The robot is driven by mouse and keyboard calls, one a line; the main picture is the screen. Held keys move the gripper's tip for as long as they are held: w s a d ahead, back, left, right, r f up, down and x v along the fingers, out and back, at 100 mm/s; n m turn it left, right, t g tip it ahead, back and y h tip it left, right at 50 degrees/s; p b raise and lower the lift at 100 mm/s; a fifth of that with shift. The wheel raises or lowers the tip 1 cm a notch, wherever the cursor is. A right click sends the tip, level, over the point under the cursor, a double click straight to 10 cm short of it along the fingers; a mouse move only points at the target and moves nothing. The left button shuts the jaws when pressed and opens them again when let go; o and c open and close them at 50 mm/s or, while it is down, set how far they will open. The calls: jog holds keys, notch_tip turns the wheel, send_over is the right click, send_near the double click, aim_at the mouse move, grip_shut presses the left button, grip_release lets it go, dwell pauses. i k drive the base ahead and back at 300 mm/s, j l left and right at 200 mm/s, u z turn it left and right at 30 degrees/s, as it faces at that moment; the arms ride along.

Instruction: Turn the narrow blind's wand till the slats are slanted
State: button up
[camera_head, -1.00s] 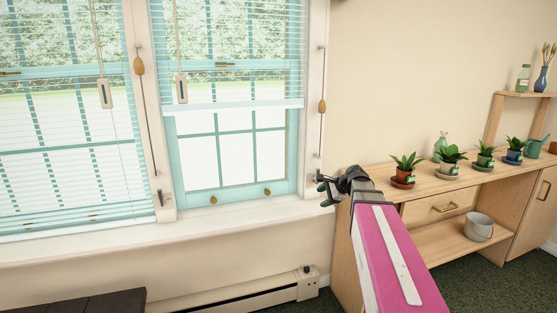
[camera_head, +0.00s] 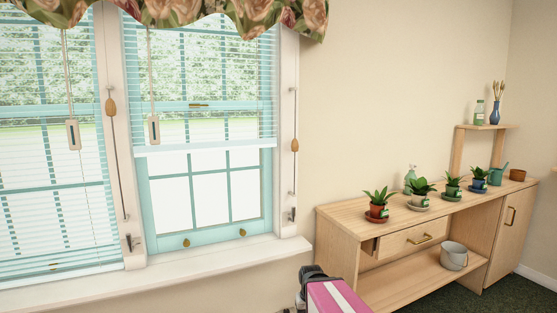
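The narrow blind (camera_head: 235,62) hangs in the right window, lowered partway. Its pale bottom rail (camera_head: 205,147) sits above the lower panes, and the garden shows between its slats. A cord with a pale, dark-striped tag (camera_head: 153,130) hangs in front of its left side. Thin rods or cords with wooden knobs run down the frame left of this window (camera_head: 110,107) and right of it (camera_head: 295,145); I cannot tell which is the wand. My gripper (camera_head: 301,298) is at the bottom edge, below the sill and apart from the blind. Its fingers are mostly hidden or cut off.
A wider blind (camera_head: 35,150) covers the left window, with its own tagged cord (camera_head: 72,134). A wooden bench (camera_head: 345,218) with potted plants, a spray bottle (camera_head: 410,178) and a bucket (camera_head: 454,256) stands right. A floral valance (camera_head: 235,14) hangs above. Wall between window and bench is clear.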

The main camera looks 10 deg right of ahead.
aim_at(153, 123)
jog(key=u, duration=1.25)
